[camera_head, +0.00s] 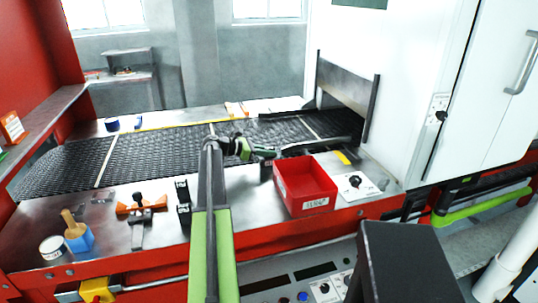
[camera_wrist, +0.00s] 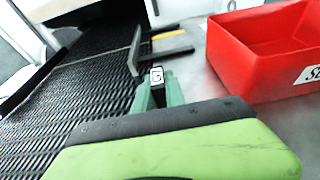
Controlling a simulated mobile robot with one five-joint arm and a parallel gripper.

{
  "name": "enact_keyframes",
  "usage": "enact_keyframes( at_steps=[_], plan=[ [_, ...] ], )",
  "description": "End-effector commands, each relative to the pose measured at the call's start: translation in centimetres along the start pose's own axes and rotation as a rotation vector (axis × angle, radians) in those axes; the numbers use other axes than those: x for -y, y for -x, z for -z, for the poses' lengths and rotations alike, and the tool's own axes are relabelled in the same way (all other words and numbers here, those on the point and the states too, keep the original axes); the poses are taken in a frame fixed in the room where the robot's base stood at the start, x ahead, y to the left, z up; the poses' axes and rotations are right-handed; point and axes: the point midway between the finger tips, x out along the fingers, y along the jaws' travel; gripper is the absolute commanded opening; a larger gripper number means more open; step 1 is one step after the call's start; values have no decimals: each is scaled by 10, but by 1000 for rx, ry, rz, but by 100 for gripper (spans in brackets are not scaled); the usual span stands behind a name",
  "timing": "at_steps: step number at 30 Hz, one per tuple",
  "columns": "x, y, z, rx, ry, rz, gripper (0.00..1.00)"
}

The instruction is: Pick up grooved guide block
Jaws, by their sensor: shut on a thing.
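The grooved guide block appears to be the small dark block with a white marked face (camera_wrist: 156,76) between my fingers in the wrist view. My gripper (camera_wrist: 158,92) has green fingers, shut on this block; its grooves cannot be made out. In the head view my gripper (camera_head: 268,155) is at the near edge of the mesh belt, just left of the red bin. The dark block (camera_head: 266,171) shows below the fingertips. I cannot tell whether it touches the metal ledge.
The red bin (camera_head: 306,199) stands close on the right, also in the wrist view (camera_wrist: 262,73). The mesh belt (camera_head: 60,172) runs behind. Dark blocks (camera_head: 183,190), an orange-and-black tool (camera_head: 140,206) and a blue container with a brush (camera_head: 79,239) are on the ledge left of my arm.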

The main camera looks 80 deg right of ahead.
Motion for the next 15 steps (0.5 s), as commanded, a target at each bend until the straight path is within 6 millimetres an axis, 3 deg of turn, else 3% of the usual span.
enact_keyframes(
  at_steps=[11, 15],
  plan=[
    [0, 16, -50, 0, 0, -1, 0],
    [29, -2, -72, 0, 0, 2, 0]
  ],
)
